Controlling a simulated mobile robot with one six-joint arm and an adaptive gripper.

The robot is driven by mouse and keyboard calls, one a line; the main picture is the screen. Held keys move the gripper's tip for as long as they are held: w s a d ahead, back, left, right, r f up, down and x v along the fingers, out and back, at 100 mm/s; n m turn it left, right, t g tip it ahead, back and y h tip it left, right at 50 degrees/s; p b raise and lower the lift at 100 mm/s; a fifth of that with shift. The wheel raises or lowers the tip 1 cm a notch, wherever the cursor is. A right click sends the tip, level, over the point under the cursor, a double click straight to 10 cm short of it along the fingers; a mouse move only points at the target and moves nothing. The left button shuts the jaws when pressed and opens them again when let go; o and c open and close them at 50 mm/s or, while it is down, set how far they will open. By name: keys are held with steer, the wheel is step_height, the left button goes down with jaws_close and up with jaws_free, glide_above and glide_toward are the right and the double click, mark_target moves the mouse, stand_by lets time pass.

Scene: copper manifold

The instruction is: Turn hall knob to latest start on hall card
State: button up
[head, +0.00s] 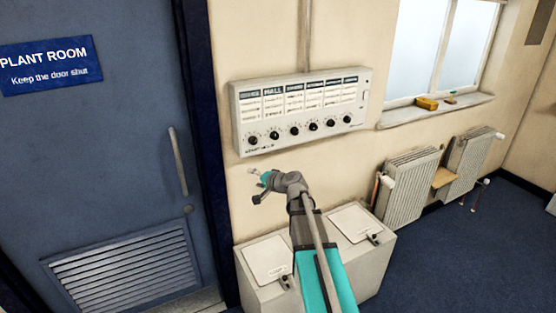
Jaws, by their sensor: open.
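A pale control panel (241,122) is fixed to the wall, with a row of printed cards and a row of black knobs below them. The hall card (274,105) is second from the left, under the heading HALL. Its printed lines are too small to read. The hall knob (274,135) is the second black knob from the left, below that card. Its pointer setting is too small to tell. My gripper (256,183) is open and empty, below the left part of the panel and apart from the knobs in the picture.
A low pale cabinet (377,279) with two lids stands below the panel, behind my arm. A blue door (110,165) is on the left. Radiators (410,188) and a windowsill (440,112) with a yellow object (427,104) are on the right. The wall around my gripper is clear.

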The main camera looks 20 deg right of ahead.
steer(key=s+a+f+n+g, duration=0.7)
steer(key=s+a+f+g, duration=0.15)
steer(key=s+a, duration=0.4)
steer(key=s+f+n+g+h, duration=0.1)
steer(key=s+f+g+h, duration=0.1)
steer(key=s, duration=0.4)
steer(key=s+a+f+n+g+h, duration=0.1)
steer(key=s+f+g+h, duration=0.1)
steer(key=s, duration=0.5)
steer(key=shift+f+n+g+h, duration=0.2)
steer(key=shift+n+g+h, duration=0.2)
steer(key=shift+h, duration=0.5)
steer(key=shift+c, duration=0.2)
